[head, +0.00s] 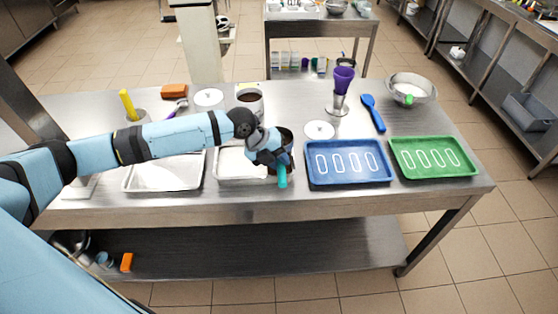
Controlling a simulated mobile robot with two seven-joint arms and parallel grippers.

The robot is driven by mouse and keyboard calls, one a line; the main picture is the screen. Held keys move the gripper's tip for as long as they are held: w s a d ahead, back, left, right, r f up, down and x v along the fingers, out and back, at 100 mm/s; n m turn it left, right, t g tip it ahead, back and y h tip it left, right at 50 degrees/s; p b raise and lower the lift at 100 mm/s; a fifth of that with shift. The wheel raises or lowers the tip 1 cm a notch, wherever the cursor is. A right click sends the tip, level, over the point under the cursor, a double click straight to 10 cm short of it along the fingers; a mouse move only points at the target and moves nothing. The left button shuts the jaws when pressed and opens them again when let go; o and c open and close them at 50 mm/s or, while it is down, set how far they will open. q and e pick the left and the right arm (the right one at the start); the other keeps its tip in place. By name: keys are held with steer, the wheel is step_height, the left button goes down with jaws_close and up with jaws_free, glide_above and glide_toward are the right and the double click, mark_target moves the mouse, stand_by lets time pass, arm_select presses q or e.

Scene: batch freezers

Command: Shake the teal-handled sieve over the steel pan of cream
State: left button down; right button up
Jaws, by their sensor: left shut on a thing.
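My left gripper (279,160) is shut on the teal-handled sieve (283,178). The teal handle hangs below the fingers, and a dark round part, which looks like the sieve's bowl, shows just behind them. The gripper and sieve are at the right end of a steel pan with white contents (225,177), partly covering it. I cannot tell how high the sieve is, nor whether powder is falling. Another shallow steel pan with a pale inside (150,186) lies to the left, partly behind my arm. My right gripper is not in view.
A blue tray (350,183) and a green tray (435,173) lie to the right. Behind are a purple cup (343,79) on a steel holder, a blue spatula (374,114), a steel bowl (425,89), and a pot with dark contents (250,99). The front table strip is clear.

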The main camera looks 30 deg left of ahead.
arm_select(q)
steer(key=shift+s+d+r+p, duration=0.15)
steer(key=shift+s+d+p, duration=0.15)
steer(key=shift+s, duration=0.3)
steer(key=shift+s+d+r+p, duration=0.1)
steer(key=shift+s+d+p, duration=0.1)
steer(key=shift+s+d, duration=0.25)
steer(key=shift+a+f, duration=0.1)
steer(key=shift+a, duration=0.05)
steer(key=w, duration=0.1)
steer(key=w+a+b, duration=0.1)
steer(key=shift+w+a+f+b, duration=0.15)
steer(key=shift+w+a+b, duration=0.15)
steer(key=shift+w, duration=0.1)
steer(key=s, duration=0.1)
steer(key=s+d+p, duration=0.1)
steer(key=s+p, duration=0.1)
steer(key=shift+s+d+r, duration=0.1)
steer(key=shift+d+r, duration=0.1)
steer(key=shift+d, duration=0.2)
steer(key=shift+f, duration=0.1)
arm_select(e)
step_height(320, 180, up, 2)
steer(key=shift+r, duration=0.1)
arm_select(q)
steer(key=shift+a, duration=0.15)
